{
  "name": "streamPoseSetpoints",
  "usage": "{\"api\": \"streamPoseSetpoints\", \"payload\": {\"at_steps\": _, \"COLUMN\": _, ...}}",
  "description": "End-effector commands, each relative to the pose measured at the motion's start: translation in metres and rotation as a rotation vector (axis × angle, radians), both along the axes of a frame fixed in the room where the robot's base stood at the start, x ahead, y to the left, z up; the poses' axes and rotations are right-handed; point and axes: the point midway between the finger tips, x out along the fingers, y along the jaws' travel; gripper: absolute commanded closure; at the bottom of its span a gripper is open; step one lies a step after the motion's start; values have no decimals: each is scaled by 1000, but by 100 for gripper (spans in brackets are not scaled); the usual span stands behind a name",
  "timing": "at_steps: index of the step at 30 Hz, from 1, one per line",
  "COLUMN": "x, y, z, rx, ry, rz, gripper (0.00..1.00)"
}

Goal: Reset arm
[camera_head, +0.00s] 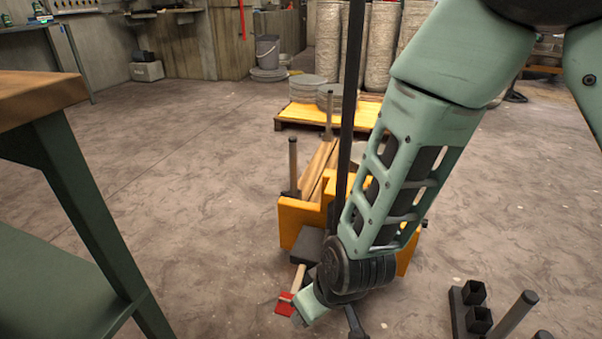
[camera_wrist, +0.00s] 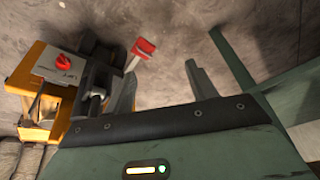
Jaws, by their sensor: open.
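My arm reaches down from the upper right in the head view, bent at a dark joint low in the picture. My gripper (camera_head: 304,310) is low, near the floor, in front of a yellow cart (camera_head: 292,220). My arm hides part of the cart.
A workbench with a wooden top (camera_head: 35,95) and green legs stands at the left. A dark rack (camera_head: 470,310) with upright posts is at the lower right. A yellow pallet (camera_head: 300,113) with round slabs lies behind the cart. Open floor lies between bench and cart.

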Motion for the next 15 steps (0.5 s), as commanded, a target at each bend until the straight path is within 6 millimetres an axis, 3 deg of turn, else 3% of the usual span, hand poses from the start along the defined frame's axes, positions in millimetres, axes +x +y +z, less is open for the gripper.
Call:
{"api": "streamPoseSetpoints", "payload": {"at_steps": 1, "x": -6, "y": -1, "z": 24, "rx": 23, "ry": 27, "rz": 4, "gripper": 43}}
{"api": "streamPoseSetpoints", "payload": {"at_steps": 6, "x": -40, "y": -20, "z": 88, "rx": 32, "ry": 136, "rz": 36, "gripper": 43}}
{"api": "streamPoseSetpoints", "payload": {"at_steps": 9, "x": -61, "y": -39, "z": 117, "rx": 3, "ry": 180, "rz": 51, "gripper": 43}}
{"api": "streamPoseSetpoints", "payload": {"at_steps": 15, "x": -94, "y": -77, "z": 153, "rx": -83, "ry": 225, "rz": 55, "gripper": 43}}
